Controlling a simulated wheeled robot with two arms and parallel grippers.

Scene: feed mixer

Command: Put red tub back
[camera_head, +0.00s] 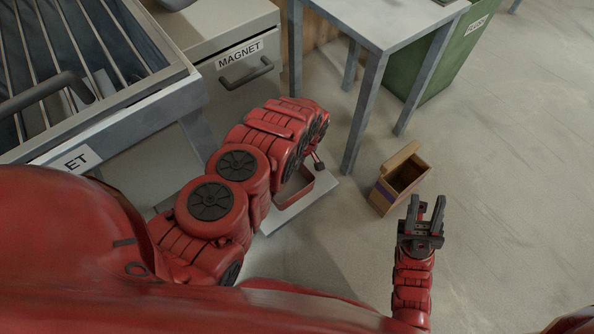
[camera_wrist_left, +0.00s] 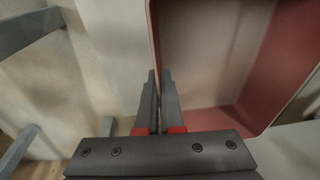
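The red tub (camera_head: 296,196) shows partly in the head view, beside and below my left arm, over a pale flat plate. My arm hides much of it. In the left wrist view the tub (camera_wrist_left: 286,60) fills the upper right, with a pale inside floor and red walls. My left gripper (camera_wrist_left: 161,75) has its fingers close together, one on each side of the tub's near side wall, and looks shut on it. In the head view, its fingers are mostly hidden. My right gripper (camera_head: 425,208) is open and empty above the floor.
A drawer cabinet labelled MAGNET (camera_head: 240,55) stands at the back. A barred metal hopper (camera_head: 75,60) is at the left. A grey table (camera_head: 385,20) stands beside a green bin (camera_head: 425,75). An open cardboard box (camera_head: 399,180) sits on the floor. The floor at the right is clear.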

